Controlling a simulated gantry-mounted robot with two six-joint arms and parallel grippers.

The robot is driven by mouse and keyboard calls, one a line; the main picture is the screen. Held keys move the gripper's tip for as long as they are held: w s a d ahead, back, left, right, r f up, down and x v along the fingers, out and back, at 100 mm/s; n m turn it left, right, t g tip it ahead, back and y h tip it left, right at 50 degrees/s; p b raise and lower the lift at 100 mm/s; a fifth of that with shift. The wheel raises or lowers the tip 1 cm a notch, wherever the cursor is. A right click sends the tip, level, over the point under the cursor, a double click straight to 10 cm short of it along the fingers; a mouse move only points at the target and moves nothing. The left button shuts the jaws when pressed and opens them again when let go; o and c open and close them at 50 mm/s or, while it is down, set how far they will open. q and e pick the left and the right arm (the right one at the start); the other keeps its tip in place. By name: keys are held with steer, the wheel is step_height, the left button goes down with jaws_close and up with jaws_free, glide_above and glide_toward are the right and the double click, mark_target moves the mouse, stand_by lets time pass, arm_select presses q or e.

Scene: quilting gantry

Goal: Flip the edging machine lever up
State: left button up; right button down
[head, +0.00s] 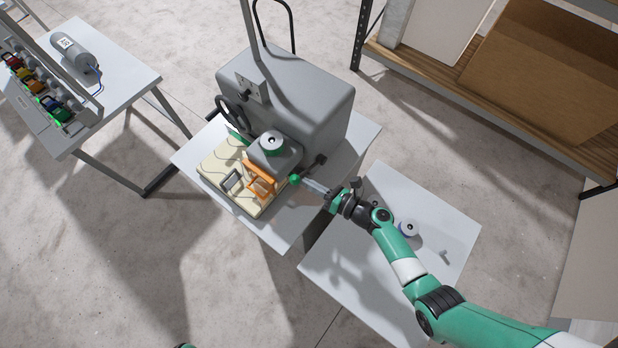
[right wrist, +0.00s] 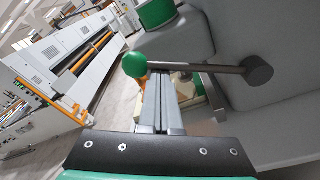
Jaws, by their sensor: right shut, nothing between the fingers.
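The grey edging machine (head: 305,90) stands on a white table in the head view. Its lever has a green ball knob (head: 294,179) at the machine's front right. In the right wrist view the knob (right wrist: 135,65) sits at the left end of a dark rod (right wrist: 210,68), which runs about level across the picture to a dark round hub (right wrist: 258,71). My right gripper (head: 305,184) is shut and empty, its fingertips right beside the knob. In the wrist view the fingertips (right wrist: 160,78) meet the rod near the knob; I cannot tell whether they touch.
A cream board with orange parts (head: 259,185) lies at the machine's front. A second white table (head: 350,260) under my right arm holds a small round spool (head: 408,228). A thread rack table (head: 120,85) is at left, shelving (head: 480,95) at upper right.

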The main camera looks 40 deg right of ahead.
arm_select(q)
steer(key=shift+r+p, duration=0.45)
steer(key=shift+r, duration=0.25)
arm_select(e)
steer(key=shift+w+d+r, duration=0.1)
steer(key=shift+d+r, duration=0.15)
steer(key=shift+r, duration=0.45)
step_height(320, 180, down, 4)
steer(key=a+b, duration=0.2)
steer(key=b, duration=0.2)
arm_select(q)
steer(key=f+p, duration=0.1)
steer(key=p, duration=0.1)
steer(key=shift+a+f+y+p, duration=0.1)
steer(key=shift+a+y+p, duration=0.2)
steer(key=shift+a+p, duration=0.1)
arm_select(e)
steer(key=v, duration=1)
steer(key=shift+a+r, duration=0.2)
steer(key=shift+r, duration=0.15)
